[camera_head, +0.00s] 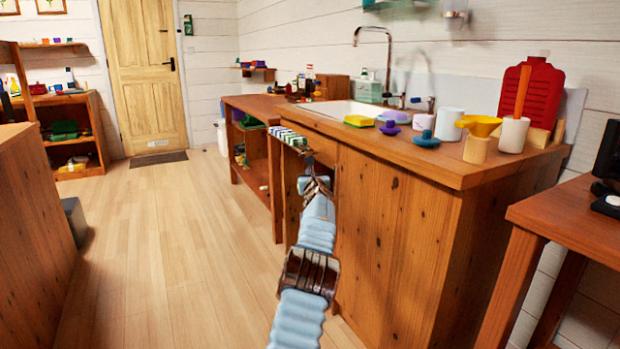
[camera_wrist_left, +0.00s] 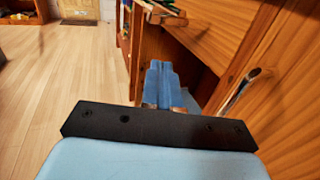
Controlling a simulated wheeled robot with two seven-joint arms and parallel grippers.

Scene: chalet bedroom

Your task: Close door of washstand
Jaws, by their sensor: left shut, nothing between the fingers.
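The wooden washstand (camera_head: 490,215) stands right of centre in the head view, with a sink (camera_head: 345,108) in its top. Its front has a dark opening (camera_wrist_left: 192,75) in the left wrist view. Beside the opening, on the right, is a wooden panel (camera_wrist_left: 285,90) with a metal handle (camera_wrist_left: 240,90); I cannot tell for certain how far the door stands open. My left gripper (camera_head: 314,184) is shut and empty, low in front of the opening. It also shows in the left wrist view (camera_wrist_left: 160,78). Contact with the wood cannot be made out. My right gripper is not in view.
A striped towel (camera_head: 288,137) hangs out from the washstand front, just above my left gripper. Cups, a yellow funnel (camera_head: 479,125) and a red board (camera_head: 531,92) stand on top. Another wooden table (camera_head: 565,215) is at the right. The floor (camera_head: 165,240) to the left is clear.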

